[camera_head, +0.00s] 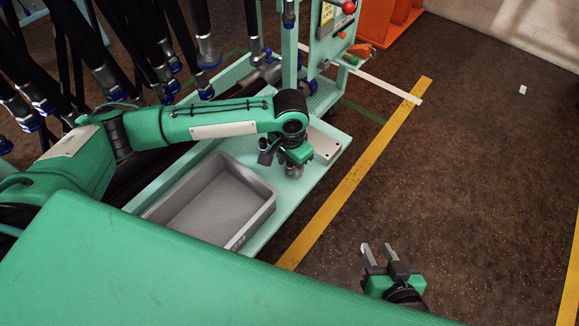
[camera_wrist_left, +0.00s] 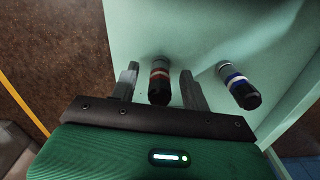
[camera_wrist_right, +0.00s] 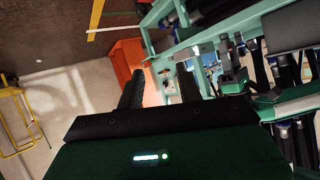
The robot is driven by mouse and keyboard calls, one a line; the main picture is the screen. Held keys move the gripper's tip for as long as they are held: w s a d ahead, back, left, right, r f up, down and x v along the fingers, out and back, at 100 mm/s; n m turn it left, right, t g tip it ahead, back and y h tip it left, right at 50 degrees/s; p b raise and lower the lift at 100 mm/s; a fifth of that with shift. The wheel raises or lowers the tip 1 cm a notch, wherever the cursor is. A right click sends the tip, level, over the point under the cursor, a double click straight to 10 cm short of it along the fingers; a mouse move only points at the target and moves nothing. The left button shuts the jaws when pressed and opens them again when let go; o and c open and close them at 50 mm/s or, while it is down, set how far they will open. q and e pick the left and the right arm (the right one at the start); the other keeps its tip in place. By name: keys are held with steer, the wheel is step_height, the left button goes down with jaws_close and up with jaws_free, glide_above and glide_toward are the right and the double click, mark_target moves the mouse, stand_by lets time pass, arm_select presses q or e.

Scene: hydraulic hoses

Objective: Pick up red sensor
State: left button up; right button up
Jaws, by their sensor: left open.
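The red sensor (camera_wrist_left: 159,85), a dark cylinder with a red-orange band and a grey end, shows in the left wrist view. It is between the two fingers of my left gripper (camera_wrist_left: 160,88), with a gap to at least the right finger. My left gripper is open; in the head view it (camera_head: 293,170) points down over the right end of the cart's pale green shelf, and the sensor cannot be made out there. A similar sensor with a blue band (camera_wrist_left: 238,85) is to the right, outside the fingers. My right gripper (camera_head: 374,252) is open and empty, over the floor.
A grey tray (camera_head: 262,212) sits on the pale green shelf (camera_head: 312,182), left of my left gripper. Hanging black hoses (camera_head: 205,45) fill the upper left. A green upright with a panel (camera_head: 330,45) stands behind.

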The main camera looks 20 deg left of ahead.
arm_select(q)
steer(key=shift+f+b, duration=0.35)
steer(key=shift+f, duration=0.15)
arm_select(e)
steer(key=shift+w+a+r+t+y, duration=0.15)
steer(key=shift+a+t+y, duration=0.15)
steer(key=shift+a+t, duration=0.25)
steer(key=shift+w+a+r+t+y, duration=0.15)
steer(key=shift+a+t+y, duration=0.2)
steer(key=shift+a, duration=0.35)
steer(key=shift+s, duration=0.1)
arm_select(q)
jaws_close()
